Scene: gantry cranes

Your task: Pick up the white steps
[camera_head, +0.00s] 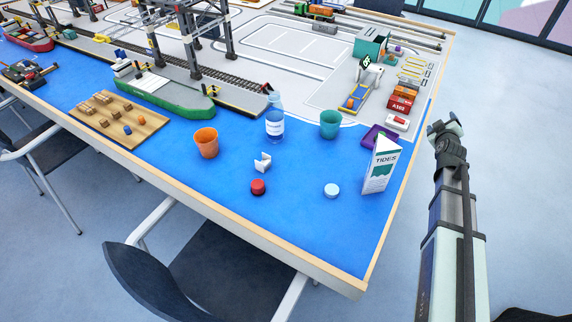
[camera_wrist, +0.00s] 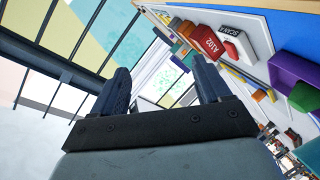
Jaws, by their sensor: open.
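The white steps (camera_head: 263,162) are a small white stepped block on the blue part of the table in the head view, between the orange cup and the water bottle and behind a red round piece. My gripper (camera_head: 445,125) is off the table's right edge in the head view, far to the right of the steps. In the wrist view my gripper (camera_wrist: 160,90) shows two dark fingers spread apart with nothing between them. The steps are not seen in the wrist view.
Near the steps stand an orange cup (camera_head: 206,143), a bottle (camera_head: 275,118), a red piece (camera_head: 258,187) and a pale blue disc (camera_head: 331,190). A teal cup (camera_head: 330,124) and upright TIDES leaflet (camera_head: 380,166) stand to the right. Blue surface left of the red piece is clear.

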